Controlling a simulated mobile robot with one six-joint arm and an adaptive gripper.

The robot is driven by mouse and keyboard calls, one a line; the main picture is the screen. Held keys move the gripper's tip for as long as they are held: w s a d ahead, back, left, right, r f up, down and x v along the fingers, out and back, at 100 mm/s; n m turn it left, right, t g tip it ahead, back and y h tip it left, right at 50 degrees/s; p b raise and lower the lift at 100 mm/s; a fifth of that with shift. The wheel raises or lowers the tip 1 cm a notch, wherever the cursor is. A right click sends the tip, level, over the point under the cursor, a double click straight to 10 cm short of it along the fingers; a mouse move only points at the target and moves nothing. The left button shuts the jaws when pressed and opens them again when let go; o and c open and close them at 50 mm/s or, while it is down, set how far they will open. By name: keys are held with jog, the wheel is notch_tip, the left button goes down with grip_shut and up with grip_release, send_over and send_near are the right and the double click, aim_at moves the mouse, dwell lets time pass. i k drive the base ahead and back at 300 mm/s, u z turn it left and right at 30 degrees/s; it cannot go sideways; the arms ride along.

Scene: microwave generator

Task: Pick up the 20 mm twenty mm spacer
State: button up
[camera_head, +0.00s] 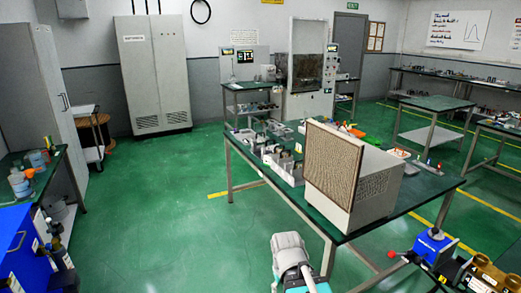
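I cannot single out the 20 mm spacer; the small parts on the green-topped table (412,191) are too small to tell apart. Several small grey and metallic parts (285,165) stand on the left part of that table. A grey and teal part of my arm shows at the bottom edge, below the table's front. My gripper is not in view.
A large beige box with a brown mesh face (328,175) stands on the table's front edge and hides part of the top. A blue device with a red knob (434,244) is at bottom right. A white cabinet (153,75) stands at the back. Green floor (160,215) is clear on the left.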

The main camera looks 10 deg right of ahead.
aim_at(263, 149)
jog(key=u, duration=0.2)
jog(key=i, duration=3)
jog(key=z, duration=0.35)
